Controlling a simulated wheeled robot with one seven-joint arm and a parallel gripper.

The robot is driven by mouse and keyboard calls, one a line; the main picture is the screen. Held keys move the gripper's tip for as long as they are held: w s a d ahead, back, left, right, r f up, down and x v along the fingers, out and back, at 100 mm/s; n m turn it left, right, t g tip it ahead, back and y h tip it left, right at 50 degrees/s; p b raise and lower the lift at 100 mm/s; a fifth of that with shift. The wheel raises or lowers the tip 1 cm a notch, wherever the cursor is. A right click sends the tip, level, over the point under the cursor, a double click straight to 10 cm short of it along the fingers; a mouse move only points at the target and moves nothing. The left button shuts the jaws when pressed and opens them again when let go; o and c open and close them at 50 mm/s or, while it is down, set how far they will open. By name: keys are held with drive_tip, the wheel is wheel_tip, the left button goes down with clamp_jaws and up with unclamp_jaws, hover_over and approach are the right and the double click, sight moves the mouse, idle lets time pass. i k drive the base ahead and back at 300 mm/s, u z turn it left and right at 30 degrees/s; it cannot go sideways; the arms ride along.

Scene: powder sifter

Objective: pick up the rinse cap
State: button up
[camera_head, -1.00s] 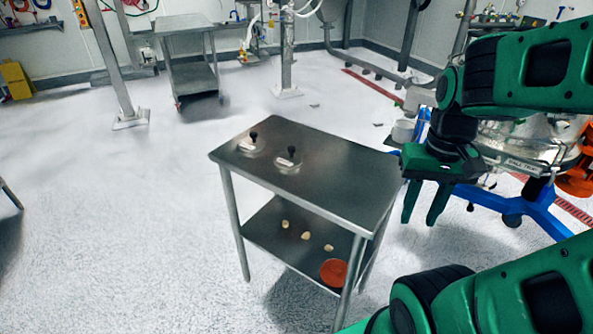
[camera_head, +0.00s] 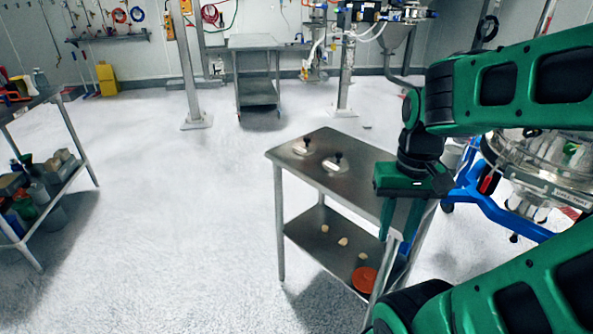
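Two pale, flat round pieces with black knobs, a left one (camera_head: 303,147) and a right one (camera_head: 335,162), lie on top of a small steel table (camera_head: 345,180). I cannot tell which thing, if any, is the rinse cap. An orange round piece (camera_head: 364,280) lies on the table's lower shelf at its front right, beside several small cream-coloured pieces (camera_head: 343,241). My green gripper (camera_head: 397,236) points down with its fingers apart and nothing seen between them. In the picture it overlaps the table's right end, right of the knobbed pieces and apart from them.
A steel rack (camera_head: 40,190) with bottles and tubs stands at the left. Another steel table (camera_head: 256,80) is at the back beside a post (camera_head: 187,65). A blue wheeled frame (camera_head: 490,205) with a steel vessel stands right. The floor left of the small table is clear.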

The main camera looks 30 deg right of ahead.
sight(336, 164)
drive_tip(key=u, duration=0.95)
drive_tip(key=k, duration=1.45)
drive_tip(key=z, duration=0.45)
drive_tip(key=i, duration=1.5)
